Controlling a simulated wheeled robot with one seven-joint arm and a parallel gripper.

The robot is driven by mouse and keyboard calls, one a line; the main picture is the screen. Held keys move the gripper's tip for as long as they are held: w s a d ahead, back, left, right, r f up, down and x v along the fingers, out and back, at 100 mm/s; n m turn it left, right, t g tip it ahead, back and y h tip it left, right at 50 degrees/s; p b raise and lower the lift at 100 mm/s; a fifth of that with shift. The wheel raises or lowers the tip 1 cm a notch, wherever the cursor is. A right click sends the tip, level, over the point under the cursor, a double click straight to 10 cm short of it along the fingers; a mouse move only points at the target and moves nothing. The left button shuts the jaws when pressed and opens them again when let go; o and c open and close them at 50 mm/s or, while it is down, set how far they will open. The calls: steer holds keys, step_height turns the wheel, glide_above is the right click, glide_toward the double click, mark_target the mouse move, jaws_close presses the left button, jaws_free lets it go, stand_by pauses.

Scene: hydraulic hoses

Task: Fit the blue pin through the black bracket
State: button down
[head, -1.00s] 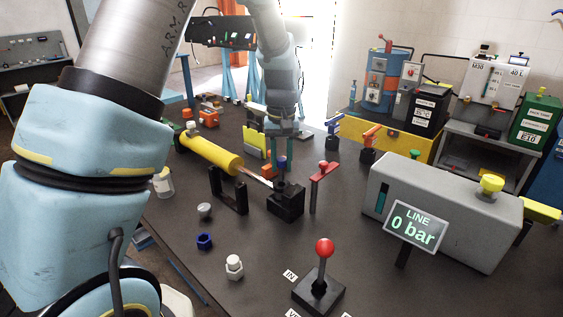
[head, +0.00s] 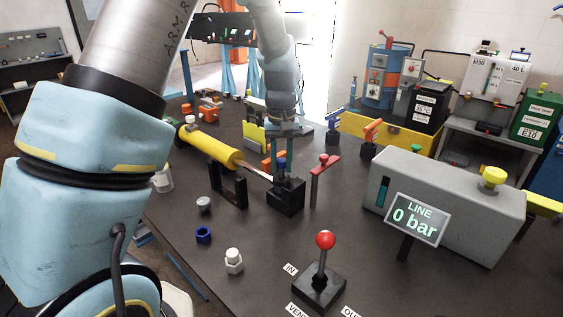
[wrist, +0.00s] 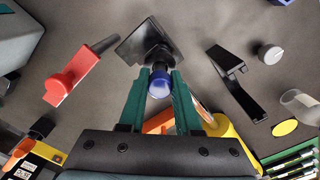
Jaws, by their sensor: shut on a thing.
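The blue pin (wrist: 159,85) is between the two green fingers of my gripper (wrist: 161,78), which is shut on it. In the head view the blue pin (head: 282,163) stands upright at the top of the black bracket (head: 287,198), a squat block with raised lugs. The bracket also shows in the wrist view (wrist: 139,45), just beyond the fingertips. The pin's lower part is hidden, so I cannot tell how far it is in the bracket. My gripper (head: 282,155) points down from above.
A yellow cylinder (head: 209,147) with a rod reaches the bracket from the left, beside a black upright frame (head: 229,184). A red-handled post (head: 318,180) stands close on the right. A red-knobbed lever (head: 325,241) and grey box (head: 445,205) are nearer.

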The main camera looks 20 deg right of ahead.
mark_target(281, 159)
steer(key=shift+f+b, duration=0.55)
steer(key=shift+f, duration=0.4)
steer(key=c, duration=0.5)
jaws_free()
step_height(281, 159, up, 11)
steer(key=shift+f+b, duration=0.1)
steer(key=shift+b, duration=1.15)
steer(key=a+f+n, duration=0.1)
steer(key=a+f, duration=0.1)
steer(key=a, duration=0.6)
steer(key=a+f, duration=0.2)
steer(key=a, duration=0.6)
steer(key=shift+n+t, duration=0.7)
steer(key=shift+t, duration=0.1)
steer(key=s+a+f, duration=0.1)
steer(key=s+a, duration=0.1)
steer(key=a, duration=0.2)
steer(key=s+a+f, duration=0.1)
steer(key=s+a, duration=0.2)
steer(key=a, duration=0.2)
steer(key=s+a+f, duration=0.1)
steer(key=s+a, duration=0.2)
steer(key=a, duration=0.1)
steer(key=shift+s+a+f, duration=0.15)
steer(key=shift+a+f, duration=0.05)
steer(key=shift+f, duration=0.15)
